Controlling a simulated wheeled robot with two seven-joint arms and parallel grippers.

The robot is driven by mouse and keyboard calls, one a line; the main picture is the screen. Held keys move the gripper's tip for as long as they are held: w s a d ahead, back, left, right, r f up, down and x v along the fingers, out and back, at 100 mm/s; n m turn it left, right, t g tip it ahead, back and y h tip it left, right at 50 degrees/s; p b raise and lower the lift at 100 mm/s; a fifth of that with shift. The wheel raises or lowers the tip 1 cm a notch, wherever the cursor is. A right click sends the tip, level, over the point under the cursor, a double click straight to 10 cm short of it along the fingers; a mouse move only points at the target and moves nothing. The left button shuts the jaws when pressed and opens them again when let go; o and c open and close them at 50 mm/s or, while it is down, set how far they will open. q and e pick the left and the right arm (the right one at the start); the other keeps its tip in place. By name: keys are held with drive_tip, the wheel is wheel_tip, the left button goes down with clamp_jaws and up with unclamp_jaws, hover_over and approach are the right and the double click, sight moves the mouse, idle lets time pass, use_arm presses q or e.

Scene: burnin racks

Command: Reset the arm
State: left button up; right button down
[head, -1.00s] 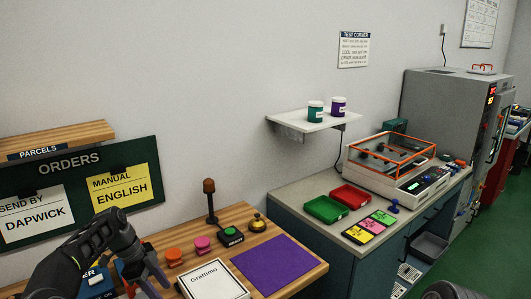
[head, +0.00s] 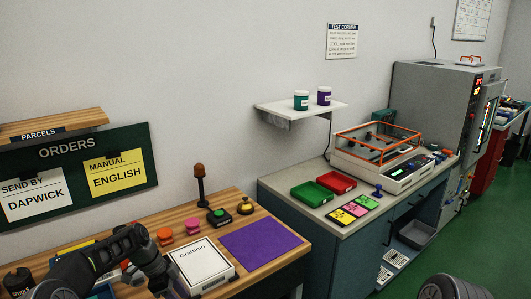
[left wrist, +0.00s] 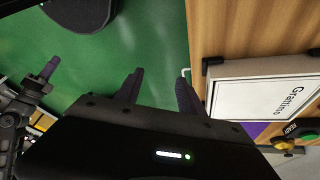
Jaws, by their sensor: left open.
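My left arm comes in at the lower left of the head view, bent over the front left of the wooden bench. Its fingertips are not clearly visible there. In the left wrist view my left gripper (left wrist: 158,84) is open and empty, its two dark fingers apart above the green floor by the bench edge. The white Grattimo box (head: 201,266) lies on the bench just right of the arm in the head view. It also shows in the left wrist view (left wrist: 265,98), right of the fingers and apart from them. My right gripper cannot be made out.
The wooden bench also bears a purple mat (head: 262,239), an orange button (head: 165,236), a pink button (head: 192,226), a green button (head: 219,216) and a bell (head: 246,208). A grey counter with red tray (head: 336,182) and green tray (head: 310,195) stands to the right.

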use_arm(q)
drive_tip(key=s+d+f+n+b, duration=0.1)
drive_tip(key=s+d+f+n, duration=0.3)
drive_tip(key=s+d+f, duration=0.4)
drive_tip(key=s+d+f+n+b, duration=0.1)
drive_tip(key=s+d+f+n, duration=0.5)
drive_tip(key=f, duration=0.5)
drive_tip(key=s+d+f+n, duration=0.1)
drive_tip(key=s+n, duration=0.1)
drive_tip(key=s, duration=0.5)
drive_tip(key=s+d+f+n+b, duration=0.1)
drive_tip(key=s+n, duration=0.2)
drive_tip(key=s, duration=0.5)
drive_tip(key=s+f+n, duration=0.2)
drive_tip(key=s, duration=0.5)
drive_tip(key=shift+s+d+y, duration=0.2)
drive_tip(key=shift+d+y, duration=0.1)
drive_tip(key=shift+d, duration=0.1)
drive_tip(key=shift+f, duration=0.1)
